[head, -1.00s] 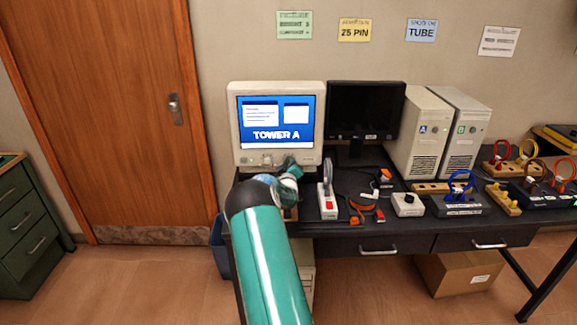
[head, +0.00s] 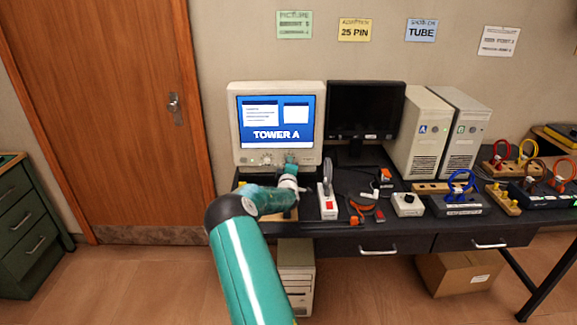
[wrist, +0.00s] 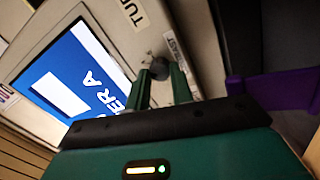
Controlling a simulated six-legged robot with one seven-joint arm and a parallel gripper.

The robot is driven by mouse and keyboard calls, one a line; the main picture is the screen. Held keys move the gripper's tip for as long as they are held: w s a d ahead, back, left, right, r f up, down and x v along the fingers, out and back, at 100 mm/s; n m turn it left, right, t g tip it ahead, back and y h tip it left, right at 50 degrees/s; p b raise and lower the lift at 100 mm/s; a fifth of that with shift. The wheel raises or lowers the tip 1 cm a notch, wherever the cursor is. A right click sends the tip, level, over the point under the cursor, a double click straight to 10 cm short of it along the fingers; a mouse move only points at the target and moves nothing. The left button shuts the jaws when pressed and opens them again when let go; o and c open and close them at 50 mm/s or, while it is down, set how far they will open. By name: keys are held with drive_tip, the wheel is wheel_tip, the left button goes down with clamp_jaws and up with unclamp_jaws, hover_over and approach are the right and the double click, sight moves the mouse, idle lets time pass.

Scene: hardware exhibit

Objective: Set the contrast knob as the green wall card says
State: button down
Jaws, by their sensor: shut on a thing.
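The contrast knob (wrist: 158,68) is a small dark round knob on the pale front of the CRT monitor (head: 233,135). A label ending in "RAST" is beside it in the wrist view. My gripper (wrist: 161,74) has its two green fingers on either side of the knob and is shut on it. In the head view my gripper (head: 291,160) is at the monitor's lower front and hides the knob. The green wall card (head: 294,25) hangs above the monitor; its number for contrast is too blurred to read. The screen shows "TOWER A" on blue.
Left of my gripper, other small controls (head: 266,158) sit on the monitor's lower front. A black flat monitor (head: 364,110) and two towers (head: 420,130) stand to the right. A red-and-white switch box (head: 327,203) and a white knob box (head: 407,204) are on the desk.

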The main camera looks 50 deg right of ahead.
sight(289, 150)
idle(0.3)
drive_tip(key=c, duration=1.2)
unclamp_jaws()
drive_tip(key=shift+c, duration=0.2)
drive_tip(key=shift+o, duration=0.2)
drive_tip(key=shift+r, duration=0.1)
wheel_tip(289, 150, up, 3)
drive_tip(key=shift+r, duration=0.2)
drive_tip(key=s+a+r, duration=0.9)
drive_tip(key=a, duration=0.1)
drive_tip(key=shift+s+r, duration=0.2)
drive_tip(key=shift+s, duration=0.15)
drive_tip(key=shift+a, duration=0.1)
